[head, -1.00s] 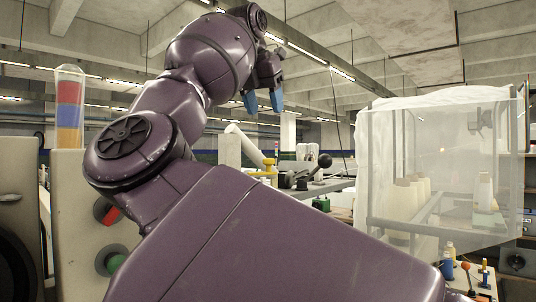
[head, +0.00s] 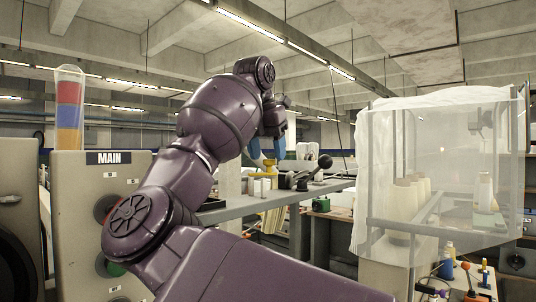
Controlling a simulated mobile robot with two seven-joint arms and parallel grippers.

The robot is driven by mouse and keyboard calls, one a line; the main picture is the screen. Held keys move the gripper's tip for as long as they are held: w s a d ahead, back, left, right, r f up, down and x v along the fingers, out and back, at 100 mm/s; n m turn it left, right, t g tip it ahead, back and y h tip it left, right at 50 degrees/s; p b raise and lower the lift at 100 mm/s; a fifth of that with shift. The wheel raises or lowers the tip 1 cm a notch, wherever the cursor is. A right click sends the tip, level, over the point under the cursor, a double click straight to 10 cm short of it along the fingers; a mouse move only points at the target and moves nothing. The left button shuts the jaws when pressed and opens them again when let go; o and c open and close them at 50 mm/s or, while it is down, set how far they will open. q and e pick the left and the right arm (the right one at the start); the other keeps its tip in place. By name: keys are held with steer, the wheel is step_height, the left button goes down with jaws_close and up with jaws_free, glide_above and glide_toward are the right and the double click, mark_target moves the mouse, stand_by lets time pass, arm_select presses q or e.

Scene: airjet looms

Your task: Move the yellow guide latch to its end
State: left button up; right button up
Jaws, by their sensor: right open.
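A yellow part (head: 268,164), which looks like the guide latch, stands at the back left of a grey shelf. Small white cylinders are in front of it. My right gripper (head: 267,149) has blue fingertips, set apart with nothing seen between them. In the picture it is just above the yellow part and overlaps its top. I cannot tell whether they touch. My purple right arm covers the area to the left of the latch. My left gripper is out of view.
A black-knobbed lever (head: 325,161) stands on the grey shelf (head: 270,199), right of the latch. A clear-walled enclosure (head: 455,180) with white cones is at right. A panel marked MAIN (head: 72,195) and a coloured signal tower (head: 69,105) are at left.

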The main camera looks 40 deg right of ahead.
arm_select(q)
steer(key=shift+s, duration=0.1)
arm_select(e)
steer(key=shift+d+f, duration=0.2)
steer(key=shift+f, duration=0.35)
steer(key=c, duration=0.9)
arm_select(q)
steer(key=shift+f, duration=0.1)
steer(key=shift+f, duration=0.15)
arm_select(e)
steer(key=shift+w, duration=0.15)
steer(key=shift+w+d+n+t+b, duration=0.2)
steer(key=shift+n+t+b, duration=0.1)
steer(key=shift+n+b, duration=0.45)
steer(key=shift+w+n+t+y+b, duration=0.35)
steer(key=shift+n+b, duration=0.2)
steer(key=shift+n, duration=0.5)
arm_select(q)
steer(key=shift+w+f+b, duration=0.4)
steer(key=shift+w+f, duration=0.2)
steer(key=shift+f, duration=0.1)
arm_select(e)
steer(key=shift+w+d+n+t+y, duration=0.1)
steer(key=shift+w+n+t+y, duration=0.25)
steer(key=shift+n, duration=0.75)
steer(key=shift+w, duration=0.1)
